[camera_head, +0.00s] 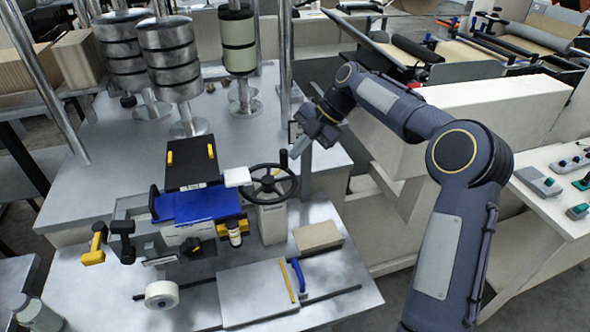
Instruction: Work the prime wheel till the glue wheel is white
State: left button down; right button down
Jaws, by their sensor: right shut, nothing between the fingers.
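A black spoked handwheel (285,186), which I take for the prime wheel, stands on a pale post at the right of a small machine with a blue cover (209,205). A knob stands up from its rim at the far right. My right gripper (296,149) is shut and empty, above and behind the wheel, apart from it. I cannot tell which part is the glue wheel; it may be hidden inside the machine. My left gripper is not in view.
A white tape roll (162,295), a tan block (318,236) and a board with a yellow strip and blue handle lie on the grey table (350,285). Yellow and black handled tools stand at the left. Metal posts with stacked cylinders (170,58) rise behind.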

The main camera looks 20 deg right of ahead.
jog(key=shift+w, duration=0.3)
dwell(0.5)
jog(key=v, duration=0.7)
jog(key=shift+r, duration=0.25)
